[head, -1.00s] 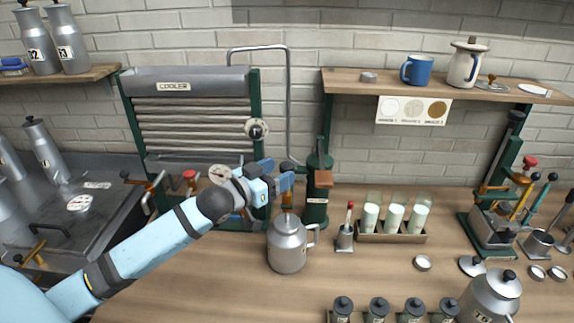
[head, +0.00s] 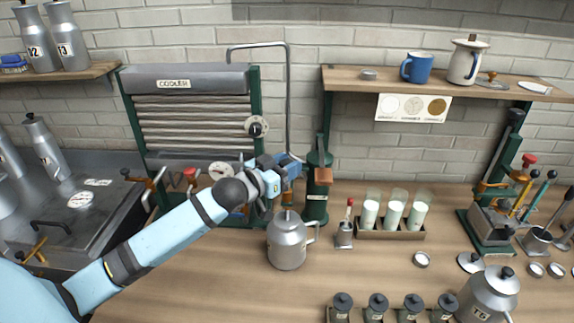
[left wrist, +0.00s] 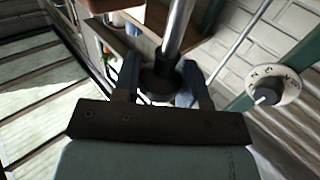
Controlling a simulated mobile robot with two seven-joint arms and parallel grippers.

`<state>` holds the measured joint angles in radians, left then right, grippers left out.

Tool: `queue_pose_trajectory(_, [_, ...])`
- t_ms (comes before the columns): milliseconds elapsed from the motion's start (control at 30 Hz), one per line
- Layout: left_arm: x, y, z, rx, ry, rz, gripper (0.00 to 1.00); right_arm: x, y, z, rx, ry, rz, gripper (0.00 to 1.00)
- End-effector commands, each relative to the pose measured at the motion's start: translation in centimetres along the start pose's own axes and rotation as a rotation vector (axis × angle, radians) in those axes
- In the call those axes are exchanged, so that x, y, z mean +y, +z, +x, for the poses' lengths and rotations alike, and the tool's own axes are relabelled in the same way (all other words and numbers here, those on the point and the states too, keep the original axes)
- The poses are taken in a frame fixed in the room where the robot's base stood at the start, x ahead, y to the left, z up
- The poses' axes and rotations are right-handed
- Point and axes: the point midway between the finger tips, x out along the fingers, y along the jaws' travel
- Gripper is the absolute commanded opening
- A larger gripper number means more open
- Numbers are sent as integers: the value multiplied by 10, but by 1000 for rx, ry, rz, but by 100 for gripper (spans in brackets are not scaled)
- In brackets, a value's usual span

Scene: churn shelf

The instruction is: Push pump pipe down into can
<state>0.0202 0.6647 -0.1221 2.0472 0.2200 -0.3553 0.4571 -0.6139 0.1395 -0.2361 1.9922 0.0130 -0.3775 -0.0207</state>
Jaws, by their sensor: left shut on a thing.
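The pump pipe (head: 288,100) is a thin silver pipe. It rises beside the cooler, bends at the top and runs left over the cooler. My left gripper (head: 290,168) is shut around its lower part. In the left wrist view, the fingers (left wrist: 158,82) close on a dark collar on the silver pipe (left wrist: 178,30). The pipe's lower end is hidden by the gripper in the head view. A grey metal can (head: 287,243) with a side handle stands upright on the counter, below and in front of the gripper. My right gripper is not in view.
The cooler (head: 190,125) stands behind my left arm. A green post (head: 317,203) stands right of the gripper. The counter in front of the can is clear.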

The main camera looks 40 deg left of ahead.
Motion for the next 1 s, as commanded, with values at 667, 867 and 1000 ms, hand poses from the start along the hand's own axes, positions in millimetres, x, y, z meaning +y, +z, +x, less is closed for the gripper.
queue_pose_trajectory(667, [0,52,0,-5,0,-2,50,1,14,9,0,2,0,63])
queue_pose_trajectory(867, [0,50,0,-2,0,-1,64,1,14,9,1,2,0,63])
queue_pose_trajectory(1000, [0,50,-1,-1,0,-1,64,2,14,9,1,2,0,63])
